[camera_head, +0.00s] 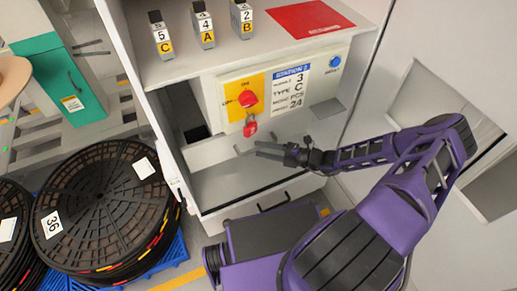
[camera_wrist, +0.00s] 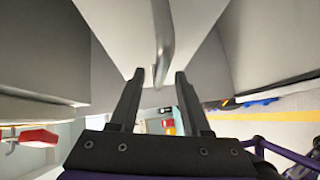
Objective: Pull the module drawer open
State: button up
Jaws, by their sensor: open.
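The module drawer (camera_head: 213,153) is a pale front below the control panel in the head view. Its grey bar handle (camera_head: 241,151) shows just left of my gripper (camera_head: 268,150). In the wrist view the handle (camera_wrist: 161,40) runs down from the top edge, and its lower end lies between the fingertips of my gripper (camera_wrist: 158,82). The fingers are open, one on each side of the handle, with gaps visible. The drawer front (camera_wrist: 115,20) fills the upper part of that view. How far the drawer stands out is hard to tell.
The control panel (camera_head: 238,103) carries a red switch (camera_head: 248,99) and a red padlock-like part (camera_head: 250,129). Several labelled modules (camera_head: 204,28) and a red mat (camera_head: 310,19) are on the shelf above. A lower dark handle (camera_head: 273,202) is below. Black reels (camera_head: 103,210) stand at left.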

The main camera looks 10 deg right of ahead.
jog(key=shift+x, duration=0.9)
jog(key=shift+c, duration=0.3)
grip_shut()
dwell(0.6)
